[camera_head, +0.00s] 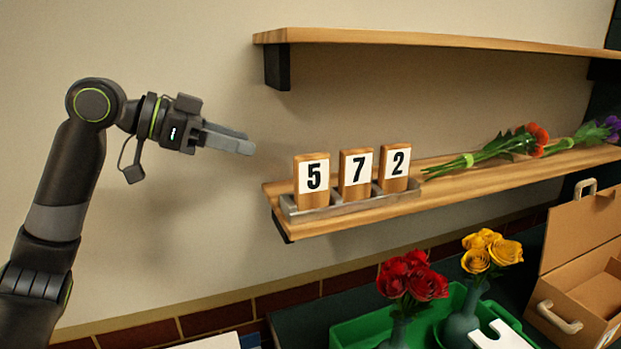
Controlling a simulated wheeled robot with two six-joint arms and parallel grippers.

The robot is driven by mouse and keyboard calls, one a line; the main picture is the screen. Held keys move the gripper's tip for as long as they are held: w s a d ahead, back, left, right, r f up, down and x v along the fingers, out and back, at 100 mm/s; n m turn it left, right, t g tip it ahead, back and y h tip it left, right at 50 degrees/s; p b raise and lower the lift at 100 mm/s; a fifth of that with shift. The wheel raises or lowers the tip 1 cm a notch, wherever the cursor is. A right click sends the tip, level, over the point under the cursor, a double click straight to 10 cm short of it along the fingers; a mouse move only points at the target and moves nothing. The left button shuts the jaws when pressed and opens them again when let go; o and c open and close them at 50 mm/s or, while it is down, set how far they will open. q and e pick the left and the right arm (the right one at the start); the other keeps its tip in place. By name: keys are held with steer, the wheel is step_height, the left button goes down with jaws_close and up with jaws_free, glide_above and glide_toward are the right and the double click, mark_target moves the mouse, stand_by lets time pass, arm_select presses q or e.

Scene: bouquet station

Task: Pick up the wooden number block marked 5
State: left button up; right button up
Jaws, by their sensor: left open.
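The wooden number block marked 5 (312,181) stands upright in a grey metal holder (337,209) on the lower wooden shelf. It is the leftmost block in the row. The block marked 7 (357,175) and the block marked 2 (395,168) stand to its right. My left gripper (250,143) is open and empty, up and to the left of the 5 block and apart from it. Its fingers point right. My right gripper is not in view.
An upper shelf (430,40) runs above the blocks. Cut flowers (500,148) lie on the lower shelf (480,178) to the right. Below stand red roses (411,279) and yellow roses (490,252) in vases by a green tray (352,333). An open cardboard box (585,265) sits at right.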

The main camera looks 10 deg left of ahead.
mark_target(305, 156)
arm_select(q)
steer(key=p+x, duration=0.2)
steer(key=x, duration=0.7)
steer(key=shift+w+d+p, duration=0.1)
steer(key=shift+w+p, duration=0.05)
steer(key=shift+p, duration=0.2)
steer(key=shift+w+d+p, duration=0.3)
steer(key=shift+d+p, duration=0.05)
steer(key=shift+p, duration=0.1)
steer(key=p+x, duration=0.1)
steer(key=x, duration=0.2)
steer(key=shift+w+p, duration=0.25)
steer(key=shift+p, duration=0.05)
steer(key=shift+w+d+f, duration=0.25)
steer(key=shift+d, duration=0.2)
steer(key=shift+a, duration=0.1)
steer(key=shift+c, duration=0.4)
jaws_close()
